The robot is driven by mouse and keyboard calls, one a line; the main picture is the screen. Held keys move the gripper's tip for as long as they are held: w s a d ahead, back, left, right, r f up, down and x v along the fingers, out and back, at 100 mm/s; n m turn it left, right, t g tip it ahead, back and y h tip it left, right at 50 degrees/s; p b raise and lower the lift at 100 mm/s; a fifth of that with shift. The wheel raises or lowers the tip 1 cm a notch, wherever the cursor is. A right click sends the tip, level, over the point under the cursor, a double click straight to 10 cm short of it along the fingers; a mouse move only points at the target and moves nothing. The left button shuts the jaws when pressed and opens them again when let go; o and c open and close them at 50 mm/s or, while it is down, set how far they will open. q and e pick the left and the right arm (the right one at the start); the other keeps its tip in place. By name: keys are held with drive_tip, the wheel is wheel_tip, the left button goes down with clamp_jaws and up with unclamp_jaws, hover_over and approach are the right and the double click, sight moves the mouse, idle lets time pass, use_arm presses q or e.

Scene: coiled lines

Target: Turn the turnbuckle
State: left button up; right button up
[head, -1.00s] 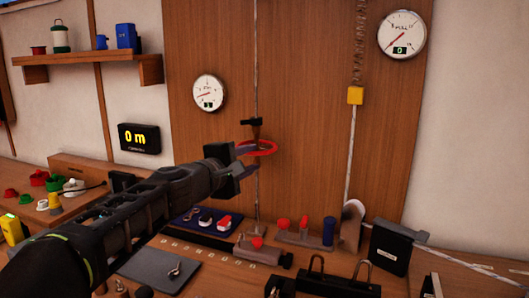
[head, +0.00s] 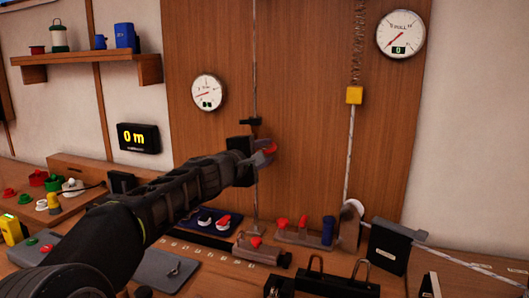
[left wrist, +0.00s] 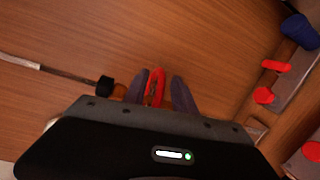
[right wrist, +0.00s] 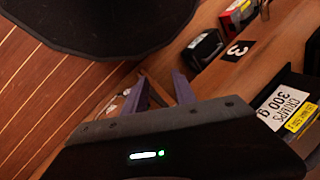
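The turnbuckle's red ring handle (head: 270,148) is on a vertical line in front of the wooden panel, below a small black fitting (head: 250,121). My left gripper (head: 264,153) is at the ring, and its wrist hides most of it in the head view. In the left wrist view the red ring (left wrist: 156,86) stands nearly edge-on between two separated fingers, with narrow gaps beside it. The black fitting (left wrist: 105,85) is left of the fingers. My right gripper (right wrist: 159,88) has its fingers apart with nothing held between them.
Two dials hang on the panel, a lower gauge (head: 208,92) and an upper gauge (head: 401,35). A display (head: 138,138) reads 0 m. Red and blue fittings (head: 304,232) stand on the bench below. A box labelled chips (right wrist: 288,108) is near my right gripper.

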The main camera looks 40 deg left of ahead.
use_arm(q)
clamp_jaws()
idle(0.6)
